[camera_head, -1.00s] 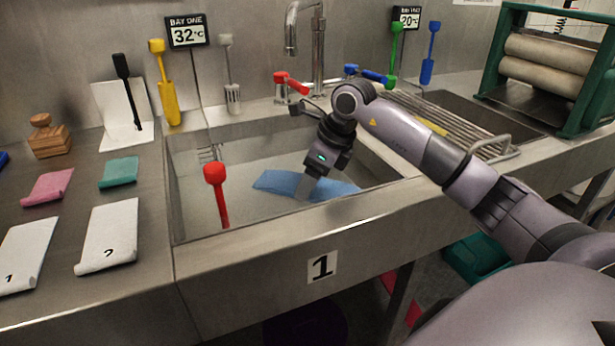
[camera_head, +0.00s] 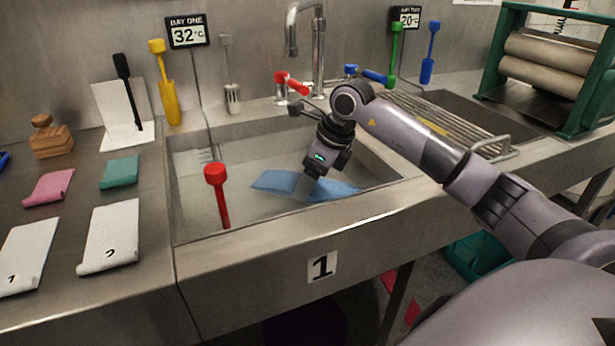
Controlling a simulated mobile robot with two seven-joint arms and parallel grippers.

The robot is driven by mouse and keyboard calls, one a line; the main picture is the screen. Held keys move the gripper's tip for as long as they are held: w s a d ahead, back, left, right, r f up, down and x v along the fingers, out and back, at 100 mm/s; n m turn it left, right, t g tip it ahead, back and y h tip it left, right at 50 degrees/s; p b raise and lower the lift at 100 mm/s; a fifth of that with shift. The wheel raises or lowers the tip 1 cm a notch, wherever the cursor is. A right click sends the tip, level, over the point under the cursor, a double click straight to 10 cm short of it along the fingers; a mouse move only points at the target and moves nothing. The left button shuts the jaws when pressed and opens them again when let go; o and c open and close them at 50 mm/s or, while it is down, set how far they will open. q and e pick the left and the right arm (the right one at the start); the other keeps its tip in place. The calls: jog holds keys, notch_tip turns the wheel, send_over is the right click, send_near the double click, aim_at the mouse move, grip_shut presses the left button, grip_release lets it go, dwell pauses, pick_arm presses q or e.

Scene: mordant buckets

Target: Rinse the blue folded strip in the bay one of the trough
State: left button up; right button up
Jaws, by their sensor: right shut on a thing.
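The blue folded strip (camera_head: 335,190) lies spread in the water of bay one (camera_head: 320,230), the basin marked with a 1 on its front. My right gripper (camera_head: 304,190) reaches down into the basin from the right. It is shut on the middle of the blue strip, with its fingertips at or under the water. The strip shows on both sides of the fingers. My left gripper is not in the picture.
A tap (camera_head: 318,50) rises behind the basin. A wire rack (camera_head: 440,120) lies to the right, before a green-framed roller press (camera_head: 550,65). Pink (camera_head: 48,188) and teal (camera_head: 120,172) cloths lie on the left counter.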

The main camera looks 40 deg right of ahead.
jog(key=shift+s+d, duration=0.2)
jog(key=shift+s, duration=0.1)
jog(key=shift+w+a, duration=0.1)
jog(key=shift+w+a+p, duration=0.3)
jog(key=shift+w+a, duration=0.05)
jog(key=shift+w, duration=0.25)
jog(key=shift+s+d, duration=0.45)
jog(key=shift+s, duration=0.3)
jog(key=shift+w+a, duration=0.45)
jog(key=shift+w, duration=0.3)
jog(key=shift+s+d, duration=0.45)
jog(key=shift+s, duration=0.25)
jog(key=shift+w+a, duration=0.1)
